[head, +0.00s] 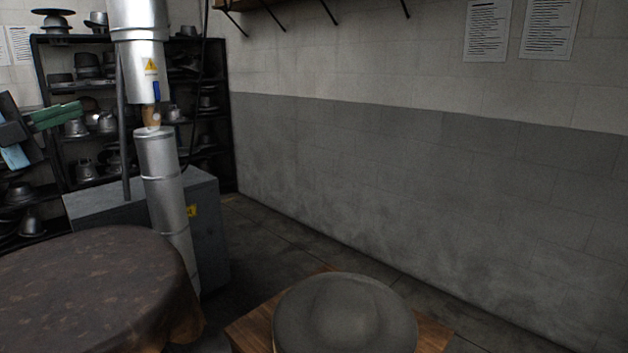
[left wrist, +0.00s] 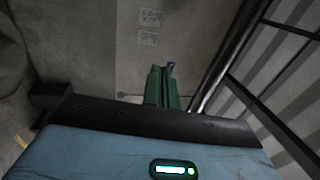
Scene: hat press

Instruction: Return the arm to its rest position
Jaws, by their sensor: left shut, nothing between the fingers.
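My left gripper (head: 76,110) shows at the left edge of the head view, with green fingers held together and pointing right. It is raised in front of the dark shelf, above the level of the round table. In the left wrist view its green fingers (left wrist: 162,88) are shut with nothing between them, and walls lie beyond. Most of the left arm is outside the head view. My right gripper is in neither view.
A silver press column (head: 162,180) stands right of my left gripper. A cloth-covered round table (head: 90,285) is below. A grey hat (head: 345,315) lies on a wooden stand (head: 433,335). Shelves (head: 220,130) hold several metal forms. Floor along the right wall looks clear.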

